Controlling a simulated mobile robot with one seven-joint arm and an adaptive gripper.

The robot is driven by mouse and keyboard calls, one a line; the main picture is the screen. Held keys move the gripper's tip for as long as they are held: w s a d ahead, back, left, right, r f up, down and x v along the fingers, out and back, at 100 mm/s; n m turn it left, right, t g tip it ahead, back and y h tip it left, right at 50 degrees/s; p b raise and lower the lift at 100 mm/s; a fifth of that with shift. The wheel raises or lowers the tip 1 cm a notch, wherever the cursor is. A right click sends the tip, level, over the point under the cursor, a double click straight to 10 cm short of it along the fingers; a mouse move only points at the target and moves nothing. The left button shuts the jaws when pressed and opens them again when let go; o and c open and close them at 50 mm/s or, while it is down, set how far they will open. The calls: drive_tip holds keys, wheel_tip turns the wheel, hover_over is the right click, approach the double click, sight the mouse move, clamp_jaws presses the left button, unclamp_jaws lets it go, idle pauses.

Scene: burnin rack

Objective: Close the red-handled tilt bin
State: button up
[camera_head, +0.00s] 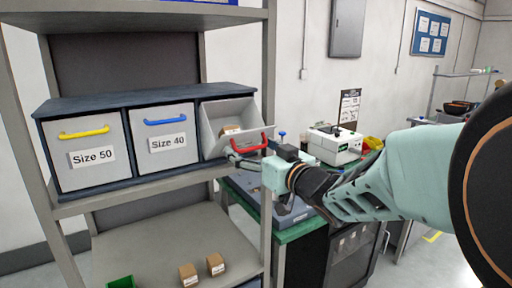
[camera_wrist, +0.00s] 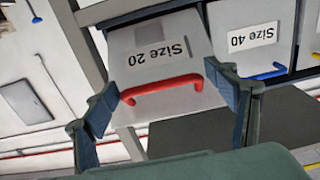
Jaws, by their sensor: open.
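The yellow-handled "Size 50" bin (camera_head: 88,158) and blue-handled "Size 40" bin (camera_head: 168,145) are shut. A rack post (camera_head: 268,60) stands close to the right of the open bin. Small boxes (camera_head: 188,274) lie on the shelf below. A green-topped bench (camera_head: 290,236) stands right.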

drive_tip(key=shift+c, duration=0.3)
drive_tip(key=c, duration=1.3)
drive_tip(key=shift+c, duration=0.2)
